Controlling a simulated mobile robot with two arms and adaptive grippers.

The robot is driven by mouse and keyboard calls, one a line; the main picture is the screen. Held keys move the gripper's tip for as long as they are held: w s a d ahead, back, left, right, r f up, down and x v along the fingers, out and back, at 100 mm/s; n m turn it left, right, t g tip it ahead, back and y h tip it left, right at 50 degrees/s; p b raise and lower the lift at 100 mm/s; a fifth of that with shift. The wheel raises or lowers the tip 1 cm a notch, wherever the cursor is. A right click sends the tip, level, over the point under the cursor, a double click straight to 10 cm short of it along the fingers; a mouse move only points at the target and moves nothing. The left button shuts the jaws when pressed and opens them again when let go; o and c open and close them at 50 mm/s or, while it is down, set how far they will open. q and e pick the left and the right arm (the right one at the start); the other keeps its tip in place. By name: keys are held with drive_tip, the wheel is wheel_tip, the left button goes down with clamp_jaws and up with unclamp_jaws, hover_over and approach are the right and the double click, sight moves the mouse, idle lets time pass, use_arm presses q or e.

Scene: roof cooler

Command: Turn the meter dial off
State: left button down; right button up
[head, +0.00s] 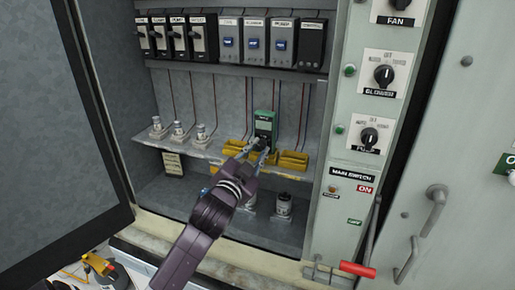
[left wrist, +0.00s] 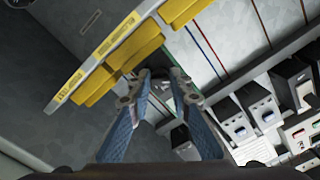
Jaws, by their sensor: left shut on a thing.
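The meter (head: 265,122) is a small green and black device standing upright on the shelf inside the open cabinet, in the middle of the head view. Its green edge also shows in the left wrist view (left wrist: 147,49), behind the fingers. My left gripper (head: 260,147) reaches to the lower front of the meter, and its fingers are closed in on the dial there. In the left wrist view, my left gripper (left wrist: 158,84) has its fingertips on both sides of the dial. The dial is mostly hidden by the fingers, so its setting cannot be read. My right gripper is not in view.
Yellow holders (head: 293,160) sit on the shelf beside the meter. White cylinders (head: 180,131) stand at the shelf's left. Switches (head: 254,43) line the top. A control panel (head: 341,180) with knobs and a red-handled lever (head: 357,269) is at the right. The dark open door (head: 55,120) is at the left.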

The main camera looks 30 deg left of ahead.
use_arm(q)
drive_tip(key=shift+f+n, duration=0.1)
drive_tip(key=shift+n, duration=0.5)
drive_tip(key=c, duration=1.8)
unclamp_jaws()
drive_tip(key=shift+o, duration=0.2)
drive_tip(key=shift+s, duration=0.1)
drive_tip(key=v, duration=1.1)
drive_tip(key=shift+s, duration=0.4)
